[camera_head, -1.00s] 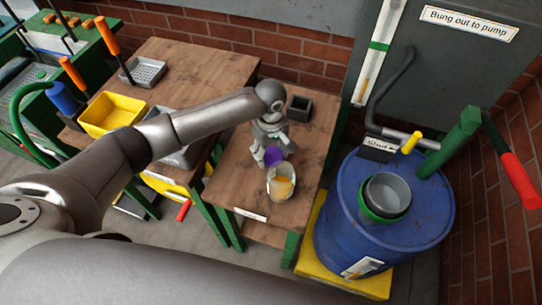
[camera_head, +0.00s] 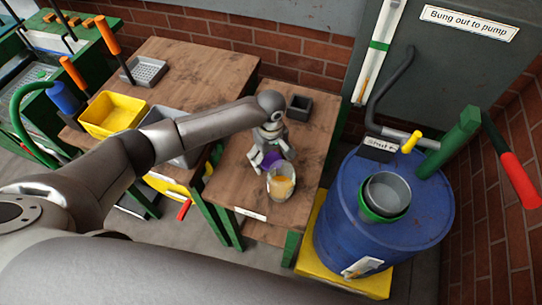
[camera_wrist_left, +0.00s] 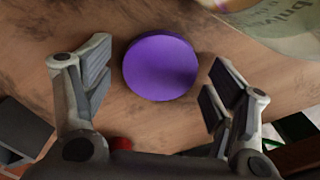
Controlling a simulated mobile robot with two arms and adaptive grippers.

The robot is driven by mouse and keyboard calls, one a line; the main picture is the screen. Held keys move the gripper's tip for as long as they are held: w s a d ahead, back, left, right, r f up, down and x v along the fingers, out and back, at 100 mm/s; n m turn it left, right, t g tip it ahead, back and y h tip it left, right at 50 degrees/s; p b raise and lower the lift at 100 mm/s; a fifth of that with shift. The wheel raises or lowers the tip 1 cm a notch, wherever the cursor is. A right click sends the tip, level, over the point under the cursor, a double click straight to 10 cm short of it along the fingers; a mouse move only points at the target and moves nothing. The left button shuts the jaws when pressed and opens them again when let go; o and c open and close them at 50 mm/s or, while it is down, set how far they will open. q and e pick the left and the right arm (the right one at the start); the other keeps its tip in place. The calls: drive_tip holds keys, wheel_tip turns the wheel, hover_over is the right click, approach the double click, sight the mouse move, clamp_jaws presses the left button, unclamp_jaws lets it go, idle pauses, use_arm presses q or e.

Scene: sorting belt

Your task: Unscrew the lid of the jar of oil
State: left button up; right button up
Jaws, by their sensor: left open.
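The jar of oil (camera_head: 281,184) is clear, with yellow contents, and stands on the right wooden table. Its top shows no lid. Its labelled side shows in the left wrist view (camera_wrist_left: 287,27) at the upper right. A round purple lid (camera_head: 271,159) is just behind and left of the jar, apart from it. In the left wrist view the lid (camera_wrist_left: 160,68) lies flat over the wood, between and ahead of my open fingers. My left gripper (camera_head: 272,154) is open above the lid; gaps show on both sides. Whether the lid's underside touches the table is hidden. My right gripper is not in view.
A small dark box (camera_head: 299,107) stands farther back on the same table (camera_head: 233,180). A blue drum (camera_head: 333,225) with nested pots stands to the right. The left table holds a yellow bin (camera_head: 112,116) and a grey bin (camera_head: 177,158). The table around the box is clear.

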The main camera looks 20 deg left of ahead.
sight(271, 160)
use_arm(q)
wheel_tip(271, 160, up, 12)
drive_tip(key=shift+r, duration=0.2)
idle(0.4)
